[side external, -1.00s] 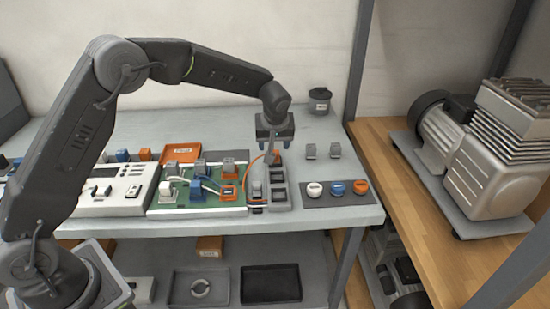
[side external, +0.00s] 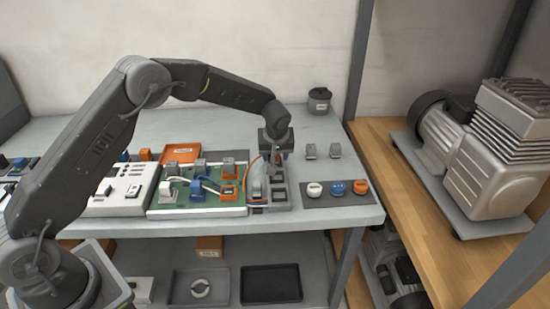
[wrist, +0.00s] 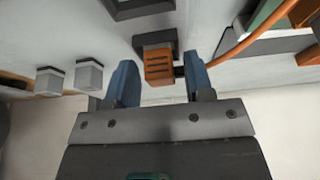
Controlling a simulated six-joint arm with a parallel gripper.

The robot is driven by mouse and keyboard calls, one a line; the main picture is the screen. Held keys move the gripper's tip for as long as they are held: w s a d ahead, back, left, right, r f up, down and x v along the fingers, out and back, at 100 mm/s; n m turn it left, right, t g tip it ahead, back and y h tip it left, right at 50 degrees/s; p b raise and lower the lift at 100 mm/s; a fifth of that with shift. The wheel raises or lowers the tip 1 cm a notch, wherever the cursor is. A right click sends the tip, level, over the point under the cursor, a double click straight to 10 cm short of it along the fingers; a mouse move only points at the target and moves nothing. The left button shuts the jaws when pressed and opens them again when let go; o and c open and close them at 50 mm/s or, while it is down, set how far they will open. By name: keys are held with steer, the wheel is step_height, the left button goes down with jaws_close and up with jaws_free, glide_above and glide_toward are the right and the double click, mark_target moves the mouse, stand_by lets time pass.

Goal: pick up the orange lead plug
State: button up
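The orange lead plug (wrist: 158,66) shows in the wrist view with dark slots on its face and an orange cable (wrist: 238,48) leading off to the right. My gripper (wrist: 160,75) is open, with one blue finger on each side of the plug and a visible gap on both sides. In the side view my gripper (side external: 275,150) is low over the back of a grey slotted holder (side external: 284,207). There the plug is mostly hidden by the gripper, and the orange cable curves down on its left.
Two grey plugs (side external: 310,151) stand just right of the gripper. A dark mat (side external: 325,202) with white, blue and orange round pieces lies in front. A green board (side external: 200,207) and white unit (side external: 118,205) are left. A dark pot (side external: 319,100) stands behind.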

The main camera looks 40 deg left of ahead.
steer(key=c, duration=0.8)
steer(key=shift+r, duration=0.85)
step_height(320, 180, up, 3)
steer(key=shift+f, duration=0.1)
steer(key=s+a+r, duration=0.2)
steer(key=a, duration=0.1)
steer(key=s+a+r, duration=0.2)
steer(key=a, duration=0.1)
steer(key=s+a+r, duration=0.2)
steer(key=a, duration=0.2)
steer(key=shift+r, duration=0.25)
